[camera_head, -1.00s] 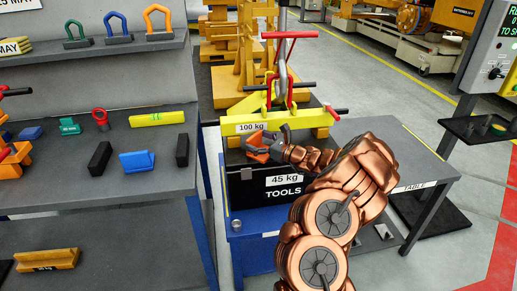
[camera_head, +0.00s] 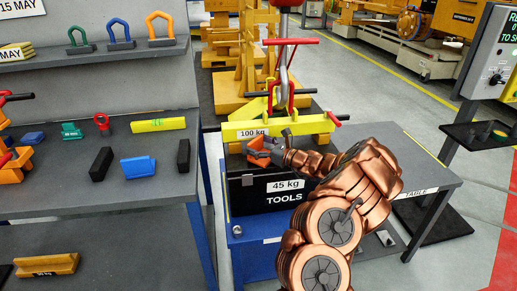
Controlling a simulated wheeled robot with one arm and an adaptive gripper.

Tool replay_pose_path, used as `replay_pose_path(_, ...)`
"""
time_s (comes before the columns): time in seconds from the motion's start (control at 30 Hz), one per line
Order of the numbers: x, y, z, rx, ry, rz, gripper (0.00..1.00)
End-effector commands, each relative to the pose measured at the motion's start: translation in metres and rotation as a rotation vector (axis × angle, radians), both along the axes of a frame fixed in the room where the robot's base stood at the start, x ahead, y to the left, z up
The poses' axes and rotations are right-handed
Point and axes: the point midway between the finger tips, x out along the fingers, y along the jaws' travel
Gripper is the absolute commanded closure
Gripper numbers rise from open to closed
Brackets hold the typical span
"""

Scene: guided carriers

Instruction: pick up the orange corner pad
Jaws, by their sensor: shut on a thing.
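My gripper (camera_head: 270,146) is at the front top of the black tool box, just below the yellow lifting beam. It is shut on the orange corner pad (camera_head: 259,153), which shows as a small orange piece between the fingers. The fingers and wrist hide part of the pad. I cannot tell whether the pad touches the tool box (camera_head: 248,196), marked "45 kg TOOLS". My copper arm comes in from the lower right.
The yellow beam (camera_head: 236,131), marked 100 kg, hangs from a hook (camera_head: 284,78) close above my gripper. At left, a grey shelf (camera_head: 126,192) holds black and blue blocks, a yellow level and orange pieces.

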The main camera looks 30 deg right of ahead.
Motion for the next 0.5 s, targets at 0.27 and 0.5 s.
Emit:
replay_pose_path(0.27, -0.001, 0.000, 0.031, -0.002, -0.006, 0.000, 0.51)
replay_pose_path(0.5, -0.040, 0.000, 0.031, 0.002, -0.002, -0.004, 0.51)
